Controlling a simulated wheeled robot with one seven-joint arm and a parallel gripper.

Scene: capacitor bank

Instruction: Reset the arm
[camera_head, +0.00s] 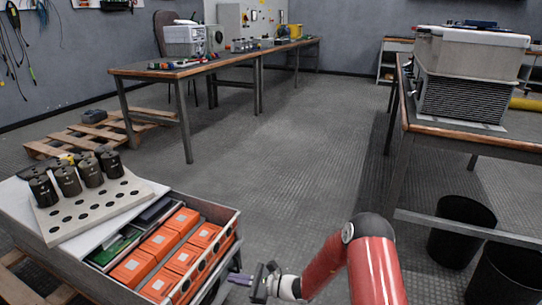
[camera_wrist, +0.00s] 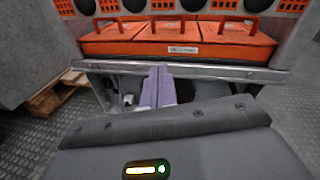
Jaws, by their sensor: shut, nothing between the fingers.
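My red arm reaches in from the lower right in the head view. My gripper (camera_head: 236,279), with purple fingers, is beside the right side of the grey cabinet (camera_head: 228,217), low and near its edge. In the wrist view my gripper (camera_wrist: 157,85) has its two purple fingers pressed together with nothing between them. The fingers point towards the cabinet's metal rim (camera_wrist: 180,70). Orange modules (camera_wrist: 180,42) with handles stand just beyond the rim. I cannot tell whether the fingertips touch the rim.
Several black capacitors (camera_head: 67,181) stand on a holed plate (camera_head: 95,210) on the cabinet. Wooden pallets (camera_head: 90,135) lie on the left. A workbench (camera_head: 215,68) stands behind, another table (camera_head: 480,145) on the right with black bins (camera_head: 460,225) below. The middle floor is clear.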

